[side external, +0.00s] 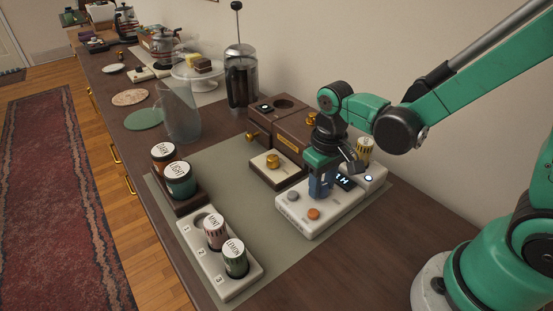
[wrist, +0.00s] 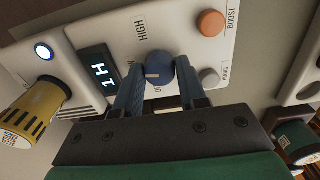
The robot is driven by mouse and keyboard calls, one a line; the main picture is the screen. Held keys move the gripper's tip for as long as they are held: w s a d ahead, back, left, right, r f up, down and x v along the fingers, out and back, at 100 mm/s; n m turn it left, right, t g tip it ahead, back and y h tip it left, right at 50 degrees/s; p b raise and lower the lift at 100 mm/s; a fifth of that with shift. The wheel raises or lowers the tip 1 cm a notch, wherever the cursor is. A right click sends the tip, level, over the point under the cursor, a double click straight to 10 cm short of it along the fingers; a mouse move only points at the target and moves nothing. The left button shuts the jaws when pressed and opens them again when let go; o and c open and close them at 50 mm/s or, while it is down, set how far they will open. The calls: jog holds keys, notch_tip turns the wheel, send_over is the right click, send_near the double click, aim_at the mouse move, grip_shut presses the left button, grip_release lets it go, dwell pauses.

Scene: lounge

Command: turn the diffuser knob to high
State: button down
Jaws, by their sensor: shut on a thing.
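The white diffuser (side external: 340,209) sits on the green-grey mat below my gripper. In the wrist view its blue knob (wrist: 161,68) is between the fingers of my gripper (wrist: 158,80), which is shut on it. The knob carries a short pale mark on its left side. The word HIGH (wrist: 140,33) is printed above the knob in that view. The lit display (wrist: 101,71) shows what looks like 1H. In the side view my gripper (side external: 321,186) points down onto the diffuser and hides the knob.
The diffuser has an orange button (side external: 313,213), a grey button (side external: 293,195) and a yellow-banded capsule (side external: 365,153). A white rack (side external: 213,270) with MINT and another capsule lies front left. A small brass-knobbed box (side external: 272,167) and brown wooden boxes (side external: 290,133) stand close behind.

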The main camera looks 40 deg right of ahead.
aim_at(322, 185)
jog(key=m, duration=0.6)
jog(key=shift+m, duration=0.3)
jog(key=m, duration=0.5)
jog(key=shift+s, duration=0.1)
jog(key=shift+m, duration=0.3)
jog(key=shift+c, duration=2.4)
grip_release()
jog(key=shift+r, duration=2.8)
